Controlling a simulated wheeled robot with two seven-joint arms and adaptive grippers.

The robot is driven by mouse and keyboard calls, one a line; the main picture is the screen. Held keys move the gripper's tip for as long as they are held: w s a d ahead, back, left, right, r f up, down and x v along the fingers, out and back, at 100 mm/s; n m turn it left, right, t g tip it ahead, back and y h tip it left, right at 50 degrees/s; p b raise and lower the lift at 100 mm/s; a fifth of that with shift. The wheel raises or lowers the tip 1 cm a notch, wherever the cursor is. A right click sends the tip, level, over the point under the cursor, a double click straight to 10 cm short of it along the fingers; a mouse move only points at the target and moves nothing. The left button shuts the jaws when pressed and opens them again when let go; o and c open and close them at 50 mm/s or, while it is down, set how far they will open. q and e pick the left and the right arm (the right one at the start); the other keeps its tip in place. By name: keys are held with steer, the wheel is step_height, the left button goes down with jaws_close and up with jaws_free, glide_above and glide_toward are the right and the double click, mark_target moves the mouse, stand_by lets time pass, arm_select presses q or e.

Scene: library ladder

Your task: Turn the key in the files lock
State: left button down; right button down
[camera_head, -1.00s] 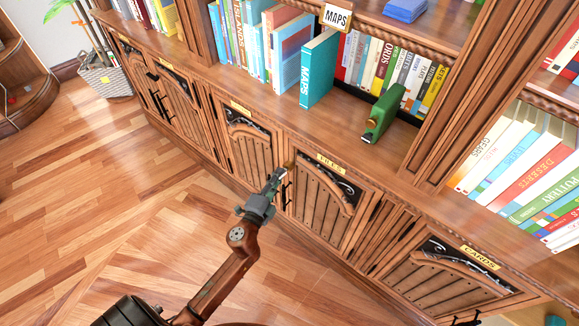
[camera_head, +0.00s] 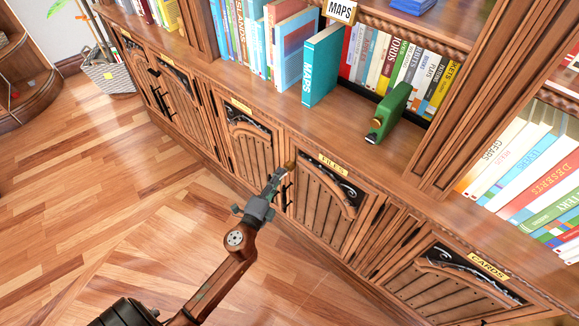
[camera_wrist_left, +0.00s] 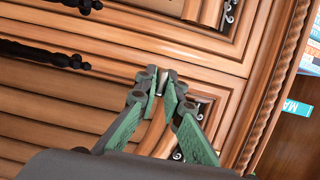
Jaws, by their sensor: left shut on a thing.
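The files cabinet door (camera_head: 318,212) is closed, under a brass FILES label (camera_head: 333,163). My left gripper (camera_head: 279,177) reaches its upper left edge, where a small brass-coloured piece (camera_head: 290,166) shows just past the fingertips. In the left wrist view, my left gripper (camera_wrist_left: 163,77) has its green-padded fingers closed together at the tips. A small pale metal bit, apparently the key (camera_wrist_left: 163,84), shows between them. The fingers hide most of the key and the lock, so the key's angle cannot be told. My right gripper is not in view.
A black door handle (camera_head: 285,192) is close beside the left fingers. Above, the shelf ledge holds a teal MAPS book (camera_head: 322,65) and a green object (camera_head: 390,113). The CARDS door (camera_head: 450,285) is to the right. The wooden floor (camera_head: 110,190) at left is clear.

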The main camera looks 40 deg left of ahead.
arm_select(q)
steer(key=c, duration=2)
jaws_free()
steer(key=shift+s, duration=0.15)
steer(key=v, duration=0.7)
steer(key=shift+s, duration=0.15)
